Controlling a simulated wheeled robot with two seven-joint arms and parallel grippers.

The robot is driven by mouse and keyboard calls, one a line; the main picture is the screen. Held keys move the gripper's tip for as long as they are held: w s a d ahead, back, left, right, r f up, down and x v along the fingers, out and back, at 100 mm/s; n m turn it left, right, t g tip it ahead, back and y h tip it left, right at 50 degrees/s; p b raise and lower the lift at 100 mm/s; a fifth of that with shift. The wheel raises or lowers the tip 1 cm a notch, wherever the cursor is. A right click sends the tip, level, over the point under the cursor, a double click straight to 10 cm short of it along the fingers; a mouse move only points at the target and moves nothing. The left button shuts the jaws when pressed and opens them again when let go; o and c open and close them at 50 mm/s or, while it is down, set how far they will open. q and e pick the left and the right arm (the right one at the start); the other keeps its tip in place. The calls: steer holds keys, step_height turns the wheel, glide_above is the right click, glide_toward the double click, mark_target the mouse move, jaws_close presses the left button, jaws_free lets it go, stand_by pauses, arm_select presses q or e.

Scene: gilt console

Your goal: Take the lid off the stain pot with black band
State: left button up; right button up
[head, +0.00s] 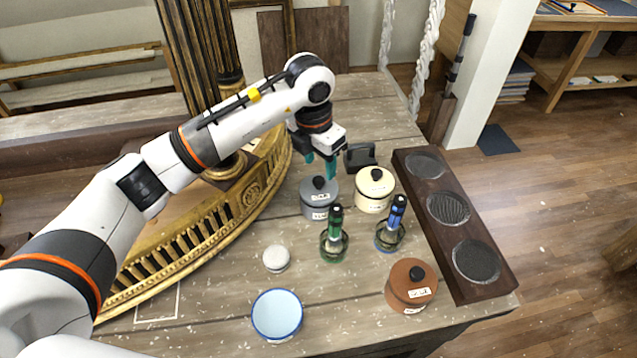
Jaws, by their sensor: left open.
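Three lidded pots with white labels and dark knobs stand on the wooden table: a grey one (318,203), a cream one (372,198) and a brown one (404,298). All three have their lids on. I cannot clearly tell a black band on any of them; the cream pot shows a thin dark line near its lid edge. My left gripper (321,168), with teal fingers, is open and empty. It is just behind and above the grey pot, to the left of the cream pot. My right gripper is not in view.
A white puck (276,258) and a blue-rimmed bowl (277,314) are at front left. A dark board (461,242) with round discs lies right. A gilt railing (220,222) curves left.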

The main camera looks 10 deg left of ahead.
mark_target(318, 180)
arm_select(q)
steer(key=f+p, duration=0.2)
steer(key=f, duration=0.2)
steer(key=shift+a+f, duration=0.1)
steer(key=shift+a, duration=0.1)
steer(key=shift+f, duration=0.65)
steer(key=c, duration=1.1)
